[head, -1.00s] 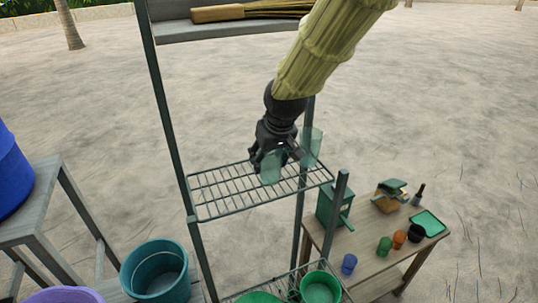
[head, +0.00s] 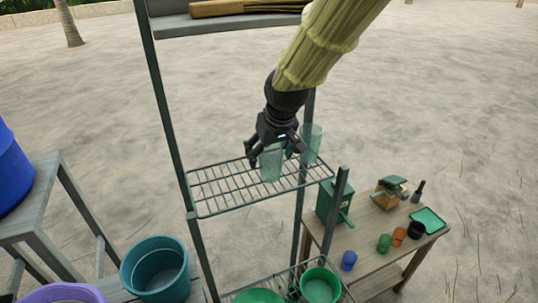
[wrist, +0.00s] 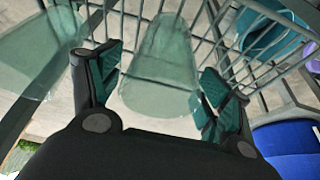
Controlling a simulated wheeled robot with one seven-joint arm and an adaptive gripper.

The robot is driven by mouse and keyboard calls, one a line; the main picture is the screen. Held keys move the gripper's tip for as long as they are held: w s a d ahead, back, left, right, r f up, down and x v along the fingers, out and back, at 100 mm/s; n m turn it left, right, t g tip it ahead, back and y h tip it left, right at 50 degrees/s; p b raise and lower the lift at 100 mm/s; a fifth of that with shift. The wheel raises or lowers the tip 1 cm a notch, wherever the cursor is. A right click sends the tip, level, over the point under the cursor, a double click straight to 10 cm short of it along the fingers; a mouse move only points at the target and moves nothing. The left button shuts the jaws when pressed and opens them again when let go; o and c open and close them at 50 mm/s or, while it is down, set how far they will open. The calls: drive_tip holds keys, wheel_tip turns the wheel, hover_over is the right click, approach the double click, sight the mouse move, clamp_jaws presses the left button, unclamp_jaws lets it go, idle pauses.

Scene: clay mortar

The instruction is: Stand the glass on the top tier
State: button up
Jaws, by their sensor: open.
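A clear greenish glass (head: 271,164) stands upright on the top wire tier (head: 215,190) of the rack, near its right part. My gripper (head: 277,150) is open, with its fingers on either side of this glass. In the wrist view, the glass (wrist: 162,65) shows between the open, green-padded fingers (wrist: 160,82), with gaps at both sides. A second similar glass (head: 312,140) is just behind and to the right, close to my right finger; it also shows at the left of the wrist view (wrist: 42,62).
Dark rack posts (head: 168,110) rise at the left and behind my gripper. Green buckets (head: 320,287) are on the tier below. A wooden table (head: 372,232) with cups and boxes stands at right. The top tier's left part is clear.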

drive_tip(key=b+v, duration=0.2)
drive_tip(key=v, duration=0.9)
drive_tip(key=shift+b, duration=0.35)
drive_tip(key=shift+s, duration=0.15)
